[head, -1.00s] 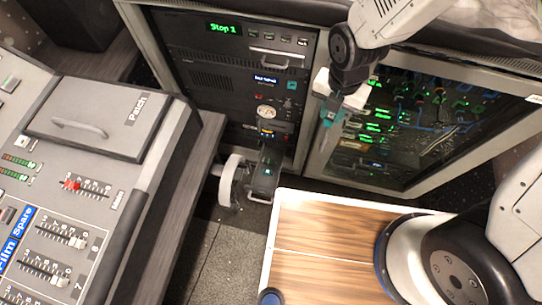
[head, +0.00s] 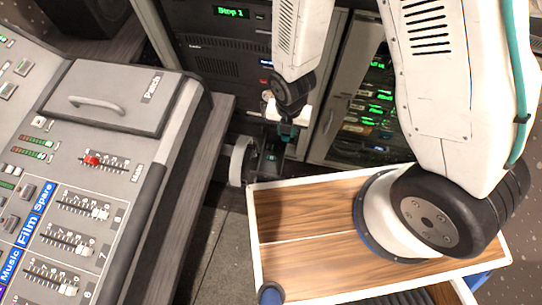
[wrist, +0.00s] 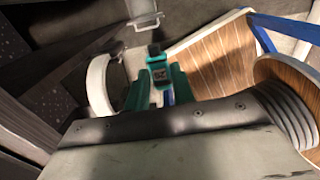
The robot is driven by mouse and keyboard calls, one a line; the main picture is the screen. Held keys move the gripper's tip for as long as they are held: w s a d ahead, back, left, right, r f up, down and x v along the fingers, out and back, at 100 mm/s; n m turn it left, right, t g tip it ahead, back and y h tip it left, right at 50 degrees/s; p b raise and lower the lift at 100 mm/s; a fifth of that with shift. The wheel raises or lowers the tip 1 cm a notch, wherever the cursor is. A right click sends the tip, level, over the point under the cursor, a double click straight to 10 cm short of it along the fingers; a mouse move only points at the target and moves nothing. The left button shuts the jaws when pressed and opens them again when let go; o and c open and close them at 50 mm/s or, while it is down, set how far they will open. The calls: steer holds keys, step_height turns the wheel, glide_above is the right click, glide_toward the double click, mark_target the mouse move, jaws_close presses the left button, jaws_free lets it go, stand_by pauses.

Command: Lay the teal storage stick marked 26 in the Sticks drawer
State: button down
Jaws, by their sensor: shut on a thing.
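My gripper (head: 287,131) is shut on a small teal stick (wrist: 159,68), which shows between the teal fingers in the wrist view. A label is on its face, but its number is too small to read. The dark drawer (head: 270,165) stands pulled out low from the rack front, just below my gripper in the head view. The light handle (wrist: 145,20) shows at the top of the wrist view. The drawer's inside is mostly hidden by my gripper. I cannot tell whether the stick touches the drawer.
The mixing console (head: 90,190) fills the left side. The glass-doored rack (head: 365,120) is behind on the right. My wooden-topped base (head: 300,205) is in front, with dark floor to its left.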

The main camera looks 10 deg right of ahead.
steer(key=s+d+f, duration=0.2)
steer(key=s+f, duration=0.1)
steer(key=f, duration=1.1)
steer(key=s+d+f, duration=0.3)
steer(key=f, duration=1.1)
steer(key=s+d+f, duration=0.2)
steer(key=s+f, duration=0.1)
steer(key=f, duration=1.2)
glide_above(270, 170)
step_height(270, 170, down, 3)
steer(key=shift+f, duration=2.5)
steer(key=shift+f, duration=0.15)
steer(key=c, duration=1.2)
jaws_free()
